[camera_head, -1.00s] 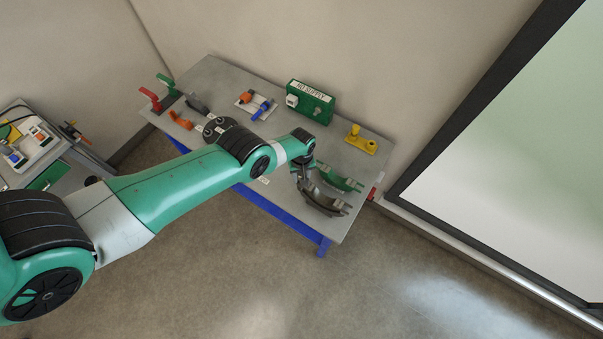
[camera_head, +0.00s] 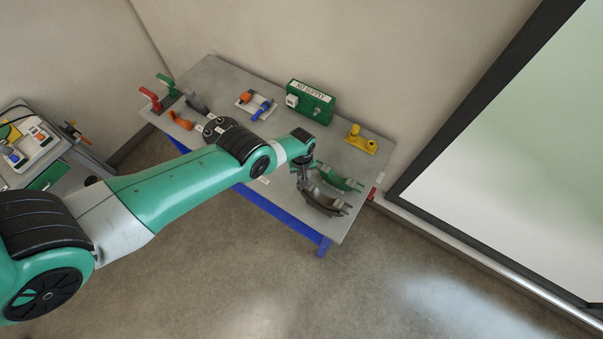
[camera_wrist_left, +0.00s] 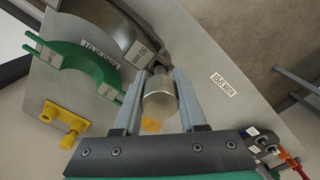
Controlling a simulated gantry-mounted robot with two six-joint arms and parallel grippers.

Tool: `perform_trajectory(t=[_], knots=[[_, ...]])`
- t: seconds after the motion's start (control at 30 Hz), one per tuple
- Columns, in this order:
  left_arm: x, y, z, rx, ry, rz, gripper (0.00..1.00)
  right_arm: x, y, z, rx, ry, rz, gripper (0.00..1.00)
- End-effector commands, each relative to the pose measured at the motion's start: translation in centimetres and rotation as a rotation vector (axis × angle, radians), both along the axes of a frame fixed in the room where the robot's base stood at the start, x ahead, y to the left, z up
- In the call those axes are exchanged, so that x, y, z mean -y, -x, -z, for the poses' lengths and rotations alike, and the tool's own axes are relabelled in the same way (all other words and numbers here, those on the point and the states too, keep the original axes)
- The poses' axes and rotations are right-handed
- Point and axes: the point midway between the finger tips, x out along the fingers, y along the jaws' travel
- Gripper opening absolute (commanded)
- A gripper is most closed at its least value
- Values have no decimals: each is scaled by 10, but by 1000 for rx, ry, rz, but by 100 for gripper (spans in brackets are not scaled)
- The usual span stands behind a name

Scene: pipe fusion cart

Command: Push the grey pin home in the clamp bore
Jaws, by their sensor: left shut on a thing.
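My left gripper (camera_head: 303,178) is over the right end of the bench, close to the grey half-round clamp (camera_head: 322,203). In the left wrist view the gripper (camera_wrist_left: 162,82) is shut on a short grey cylindrical pin (camera_wrist_left: 160,98), held between its two fingers. The pin's far end lies close to the end of the grey clamp (camera_wrist_left: 115,22). The clamp bore is hidden, so I cannot tell how deep the pin sits. My right gripper is in neither view.
A green half-round clamp (camera_head: 338,179) lies beside the grey one. A yellow fitting (camera_head: 360,141) and a green supply box (camera_head: 311,101) stand further back. Red and green handles (camera_head: 158,92) stand at the bench's left end.

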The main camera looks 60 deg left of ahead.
Motion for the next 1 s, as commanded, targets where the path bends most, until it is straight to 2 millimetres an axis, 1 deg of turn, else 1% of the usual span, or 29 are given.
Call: perform_trajectory(t=[0.57,0.6,0.67,0.7,0.77,1.0], knots=[[0,0,14,0,0,0,0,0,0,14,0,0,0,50],[0,0,13,0,0,0,46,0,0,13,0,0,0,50],[0,0,13,0,0,0,57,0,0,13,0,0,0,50],[0,0,13,1,0,0,64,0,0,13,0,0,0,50],[0,0,13,1,-1,0,75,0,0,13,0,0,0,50],[0,0,13,1,-1,0,76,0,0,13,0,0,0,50]])
